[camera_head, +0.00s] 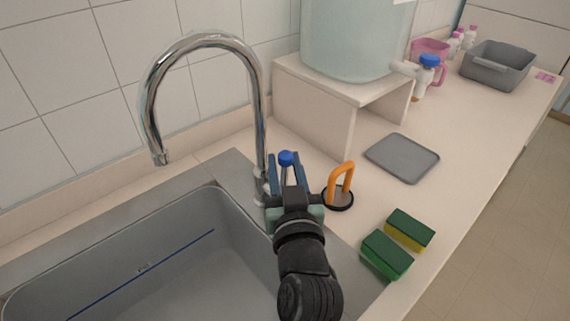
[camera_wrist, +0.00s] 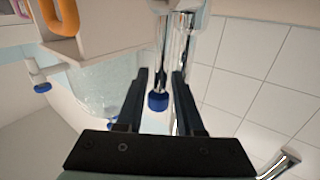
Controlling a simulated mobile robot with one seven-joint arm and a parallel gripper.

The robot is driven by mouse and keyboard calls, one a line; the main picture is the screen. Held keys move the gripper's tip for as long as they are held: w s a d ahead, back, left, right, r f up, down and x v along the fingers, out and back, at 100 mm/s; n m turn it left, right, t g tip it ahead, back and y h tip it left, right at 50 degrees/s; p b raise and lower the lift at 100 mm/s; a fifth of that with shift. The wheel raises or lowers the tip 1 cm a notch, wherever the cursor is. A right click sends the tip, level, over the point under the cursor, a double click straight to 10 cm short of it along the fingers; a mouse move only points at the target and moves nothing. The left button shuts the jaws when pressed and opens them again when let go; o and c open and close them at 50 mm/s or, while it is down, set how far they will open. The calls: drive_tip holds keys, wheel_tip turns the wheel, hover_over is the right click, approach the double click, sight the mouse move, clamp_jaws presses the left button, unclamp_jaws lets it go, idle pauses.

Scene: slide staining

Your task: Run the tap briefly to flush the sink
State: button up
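The chrome tap (camera_head: 259,110) rises behind the sink's back right corner, its curved spout pointing down over the grey sink (camera_head: 150,285). No water stream shows at the spout. The tap's lever with a blue end (camera_head: 286,158) stands beside the tap's base. My gripper (camera_head: 287,160) is at the lever, its two fingers apart on either side of it. In the wrist view the blue lever end (camera_wrist: 158,101) lies between the open fingers (camera_wrist: 160,80), with gaps on both sides. The tap's base is partly hidden behind my gripper.
An orange-handled round tool (camera_head: 340,187) stands close right of my gripper. Two green-and-yellow sponges (camera_head: 387,254) lie near the front edge. A grey flat tray (camera_head: 402,158), a large water container (camera_head: 355,40) on a raised shelf (camera_head: 318,105) and a grey bin (camera_head: 497,66) are farther back.

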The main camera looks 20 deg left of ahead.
clamp_jaws()
drive_tip(key=shift+r, duration=0.25)
idle(0.9)
